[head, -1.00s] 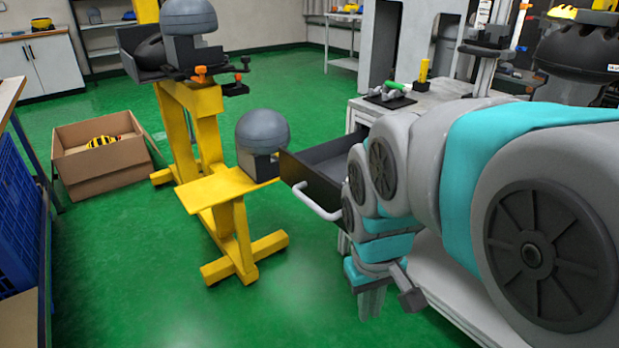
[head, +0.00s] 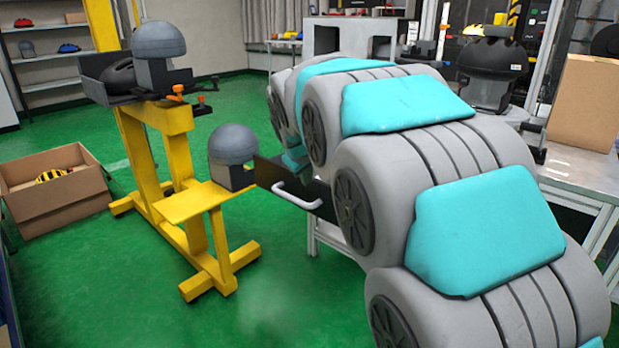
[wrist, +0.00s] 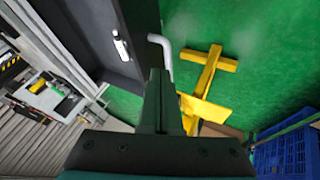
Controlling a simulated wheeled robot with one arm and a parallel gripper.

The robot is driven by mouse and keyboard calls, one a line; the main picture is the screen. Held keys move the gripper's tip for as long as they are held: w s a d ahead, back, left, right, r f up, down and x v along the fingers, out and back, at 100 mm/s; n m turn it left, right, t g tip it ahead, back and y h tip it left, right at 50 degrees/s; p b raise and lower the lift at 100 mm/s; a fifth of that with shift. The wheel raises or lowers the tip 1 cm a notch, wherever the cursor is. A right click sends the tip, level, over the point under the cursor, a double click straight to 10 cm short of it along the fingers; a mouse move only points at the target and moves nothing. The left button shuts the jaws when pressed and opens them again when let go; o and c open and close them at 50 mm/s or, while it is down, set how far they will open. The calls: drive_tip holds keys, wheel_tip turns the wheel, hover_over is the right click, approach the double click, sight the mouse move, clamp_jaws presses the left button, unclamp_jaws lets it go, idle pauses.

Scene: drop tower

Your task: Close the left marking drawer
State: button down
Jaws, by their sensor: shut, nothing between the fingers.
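The left marking drawer (head: 266,176) is dark, with a light grey bar handle (head: 298,196) on its front. In the head view it stands pulled out, and my arm covers much of it. In the wrist view a dark panel (wrist: 103,35), apparently the drawer, is at upper left, with the bent end of a grey handle (wrist: 162,50) beside it. My gripper (wrist: 158,75) is shut and empty, its fingertips close to that handle end; I cannot tell whether they touch. My arm hides the gripper in the head view.
A yellow stand (head: 205,203) holding a grey dome headform (head: 233,146) is close by, left of the drawer. A cardboard box (head: 55,190) sits on the green floor at left. A blue crate (wrist: 285,155) is at lower right in the wrist view. Floor in front is clear.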

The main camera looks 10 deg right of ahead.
approach(319, 192)
wheel_tip(319, 192, down, 4)
drive_tip(key=a, duration=0.2)
drive_tip(key=shift+w+d+r+p, duration=0.15)
drive_tip(key=shift+w+d+p, duration=0.25)
drive_tip(key=shift+w+d, duration=0.95)
